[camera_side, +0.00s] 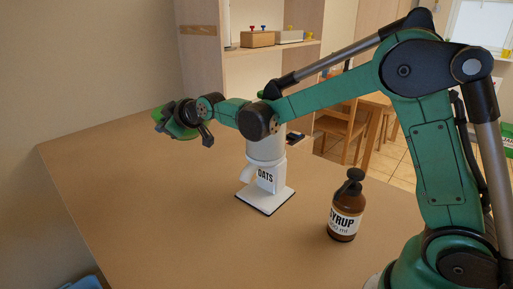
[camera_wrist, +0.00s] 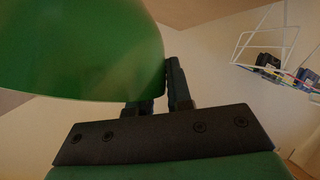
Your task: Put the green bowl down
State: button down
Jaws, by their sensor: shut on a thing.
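The green bowl (camera_side: 178,124) is at the end of my arm in the side view, in the air above the far left part of the table. It looks tilted on its side. My gripper (camera_side: 190,112) is shut on the bowl, and its dark fingers partly hide it. In the wrist view the bowl (camera_wrist: 85,45) fills the upper left, with its curved outer side at the fingers. The dark fingers of my gripper (camera_wrist: 163,92) meet its lower right edge. The rest of the bowl is cut off by the frame.
The brown table (camera_side: 130,190) is bare at left and front. A white oats dispenser (camera_side: 265,175) on a square base stands below my forearm. A brown syrup pump bottle (camera_side: 345,210) stands to its right. In the wrist view a white wire rack (camera_wrist: 268,50) hangs at upper right.

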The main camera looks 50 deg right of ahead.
notch_tip(320, 180, down, 14)
jog(key=shift+f, duration=0.15)
dwell(0.4)
jog(key=c, duration=0.8)
grip_release()
jog(key=shift+f, duration=0.1)
jog(key=s+d+r+m+g, duration=0.1)
jog(key=s+r+m+g, duration=0.1)
jog(key=s, duration=0.6)
jog(key=s+d+r+m+g, duration=0.1)
jog(key=s+r+m, duration=0.1)
jog(key=s+r, duration=0.3)
jog(key=s+d+r+m+g+h, duration=0.1)
jog(key=s+d+r+m+g, duration=0.1)
jog(key=s, duration=1)
jog(key=shift+s+d+r+m+g, duration=0.15)
jog(key=shift+r+m+g, duration=0.15)
jog(key=shift+r, duration=0.45)
jog(key=shift+o, duration=0.4)
jog(key=shift+s, duration=0.6)
